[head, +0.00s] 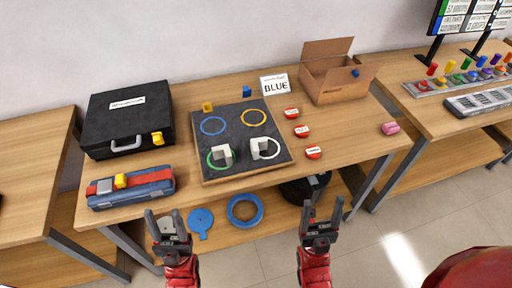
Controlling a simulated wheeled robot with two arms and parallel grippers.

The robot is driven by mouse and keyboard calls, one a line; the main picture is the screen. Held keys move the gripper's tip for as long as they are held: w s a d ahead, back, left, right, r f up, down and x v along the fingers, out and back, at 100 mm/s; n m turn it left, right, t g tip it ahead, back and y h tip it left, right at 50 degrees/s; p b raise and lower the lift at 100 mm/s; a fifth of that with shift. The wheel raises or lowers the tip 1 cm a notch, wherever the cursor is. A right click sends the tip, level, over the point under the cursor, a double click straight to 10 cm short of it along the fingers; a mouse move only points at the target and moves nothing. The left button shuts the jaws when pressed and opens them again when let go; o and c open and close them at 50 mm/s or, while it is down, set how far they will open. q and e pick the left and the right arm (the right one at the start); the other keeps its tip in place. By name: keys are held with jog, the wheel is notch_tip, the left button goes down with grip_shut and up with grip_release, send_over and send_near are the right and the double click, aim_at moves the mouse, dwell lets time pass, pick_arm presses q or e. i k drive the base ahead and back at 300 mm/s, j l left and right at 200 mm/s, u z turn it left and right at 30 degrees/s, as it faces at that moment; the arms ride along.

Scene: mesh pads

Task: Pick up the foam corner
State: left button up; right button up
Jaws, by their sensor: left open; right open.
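Two pale, blocky, corner-like pieces stand on the dark square board (235,127) on the table. The left pale piece (222,155) is at the green ring and the right pale piece (262,149) is at the white ring. Either could be the foam corner; I cannot tell which from this view. My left gripper (168,226) is open and empty, in front of the table's front edge. My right gripper (322,215) is open and empty, also in front of the table, to the right of the board. Neither gripper touches anything on the table.
A black case (127,118) and a blue-red toolbox (131,188) stand left of the board. A "BLUE" sign (275,85) and an open cardboard box (335,82) are behind it. Several red round pieces (302,131) lie right.

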aim_at(223, 151)
jog(key=i+l+u, duration=0.15)
jog(key=l+u, duration=0.2)
jog(key=i+l+u, duration=0.15)
jog(key=l+u, duration=0.15)
jog(key=l, duration=0.25)
jog(key=l+u, duration=0.35)
jog(key=i+l, duration=0.05)
jog(key=l, duration=0.05)
